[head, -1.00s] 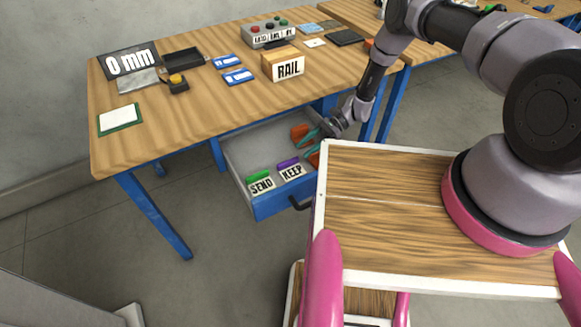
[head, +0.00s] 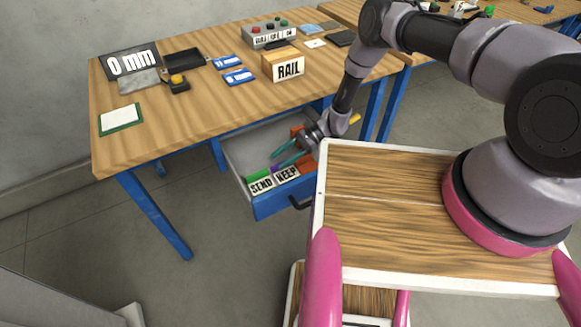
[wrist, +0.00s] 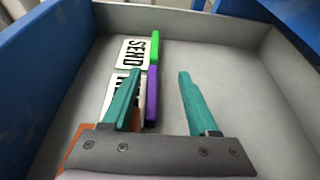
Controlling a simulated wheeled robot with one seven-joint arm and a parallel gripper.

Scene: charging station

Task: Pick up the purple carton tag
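The purple carton tag (wrist: 152,97) stands in the open drawer, beside a white label whose text is partly covered by my left finger. In the head view that label (head: 287,175) reads KEEP, and the purple tag is mostly hidden behind my fingers. My gripper (wrist: 160,73) has two teal fingers spread apart with nothing held. In the wrist view the purple tag shows between the fingers, close to the left one. In the head view my gripper (head: 276,163) is low over the drawer's front part.
A green tag (wrist: 156,48) with a SEND label (wrist: 132,52) stands in line beyond the purple one. The blue-fronted drawer (head: 285,200) has grey walls around my gripper. Its floor right of the tags (wrist: 225,75) is bare. The wooden desk (head: 190,120) is above.

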